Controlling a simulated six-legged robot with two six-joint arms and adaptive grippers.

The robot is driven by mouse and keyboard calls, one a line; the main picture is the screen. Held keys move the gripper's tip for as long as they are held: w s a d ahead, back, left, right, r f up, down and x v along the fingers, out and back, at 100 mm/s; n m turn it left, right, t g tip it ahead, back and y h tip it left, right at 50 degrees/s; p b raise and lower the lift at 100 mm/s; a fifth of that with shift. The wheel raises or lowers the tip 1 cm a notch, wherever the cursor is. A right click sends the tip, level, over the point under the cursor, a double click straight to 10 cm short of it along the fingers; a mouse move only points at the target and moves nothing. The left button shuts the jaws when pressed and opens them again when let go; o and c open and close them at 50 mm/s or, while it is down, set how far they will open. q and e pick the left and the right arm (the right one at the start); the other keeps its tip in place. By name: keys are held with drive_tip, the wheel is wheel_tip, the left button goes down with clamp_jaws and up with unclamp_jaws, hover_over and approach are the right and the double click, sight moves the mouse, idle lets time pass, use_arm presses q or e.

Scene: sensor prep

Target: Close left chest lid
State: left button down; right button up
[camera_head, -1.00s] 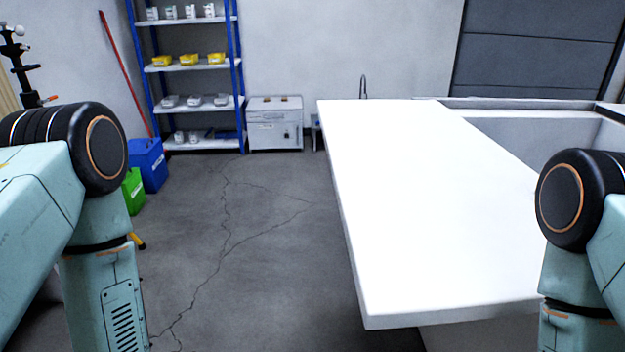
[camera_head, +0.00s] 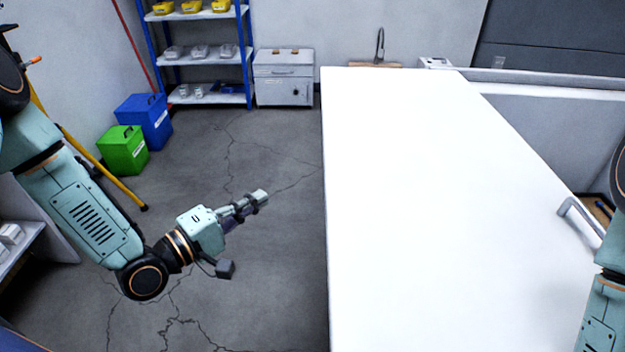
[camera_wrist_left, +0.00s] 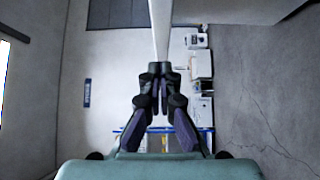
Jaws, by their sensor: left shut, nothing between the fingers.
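A wide white slab (camera_head: 440,190) fills the right half of the head view, lying flat. I cannot tell for sure whether it is the left chest lid. In the left wrist view a thin white strip (camera_wrist_left: 160,25), apparently the slab edge-on, runs up beyond the fingertips. My left gripper (camera_head: 262,197) is shut and empty, over the floor left of the slab and apart from it. Its fingers also show closed in the left wrist view (camera_wrist_left: 160,70). My right gripper is out of view; only part of that arm shows at the right edge.
A white cabinet (camera_head: 283,85) stands at the back wall beside blue-framed shelves (camera_head: 205,55). Blue (camera_head: 145,120) and green (camera_head: 123,150) bins stand at left. A pale metal handle (camera_head: 575,215) shows near the slab's right edge. Floor left of the slab is clear.

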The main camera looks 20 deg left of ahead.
use_arm(q)
drive_tip(key=w+d+b, duration=0.3)
drive_tip(key=w+d, duration=0.5)
drive_tip(key=shift+w+d, duration=0.15)
drive_tip(key=shift+w, duration=0.2)
idle(0.3)
